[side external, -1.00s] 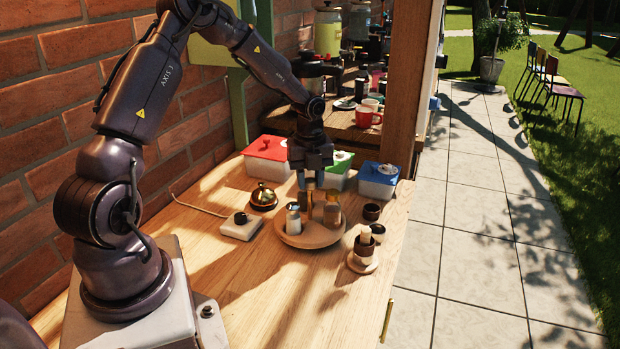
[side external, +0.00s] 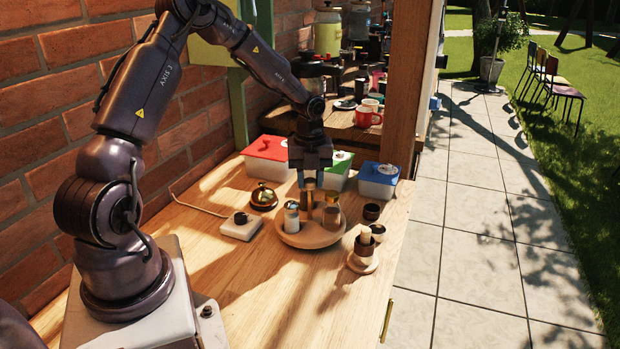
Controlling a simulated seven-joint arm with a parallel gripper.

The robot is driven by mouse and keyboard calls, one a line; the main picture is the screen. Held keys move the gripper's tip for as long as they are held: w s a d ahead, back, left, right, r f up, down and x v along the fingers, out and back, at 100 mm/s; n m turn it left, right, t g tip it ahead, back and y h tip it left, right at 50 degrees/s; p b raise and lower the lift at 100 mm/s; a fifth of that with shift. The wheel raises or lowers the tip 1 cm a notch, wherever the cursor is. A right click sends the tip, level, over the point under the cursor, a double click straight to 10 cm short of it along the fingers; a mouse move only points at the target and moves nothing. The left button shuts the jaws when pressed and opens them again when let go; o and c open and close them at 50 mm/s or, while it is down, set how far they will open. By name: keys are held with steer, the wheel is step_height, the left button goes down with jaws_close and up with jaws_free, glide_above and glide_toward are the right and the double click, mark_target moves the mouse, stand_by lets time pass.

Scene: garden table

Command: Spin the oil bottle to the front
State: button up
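A round wooden turntable (side external: 310,237) stands on the wooden table. On it are a pale shaker with a dark top (side external: 292,218) at the left front, a brownish container with a yellowish top (side external: 332,215) at the right, and a darker item (side external: 307,205) towards the back. Which of these is the oil bottle is too small to tell. My gripper (side external: 310,186) points down over the back of the turntable, with its fingertips at the top of the back item. Whether the fingers are closed on it cannot be made out.
A brass bell (side external: 263,197) and a white box with a black knob (side external: 241,226) are left of the turntable. Red-lidded (side external: 266,149) and blue-lidded (side external: 378,180) containers stand behind. A small dark cup (side external: 371,212) and a saucer with stacked cups (side external: 362,265) are right. The front table is clear.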

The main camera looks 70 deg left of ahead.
steer(key=o, duration=0.4)
steer(key=shift+r, duration=0.15)
step_height(320, 180, up, 13)
stand_by(0.6)
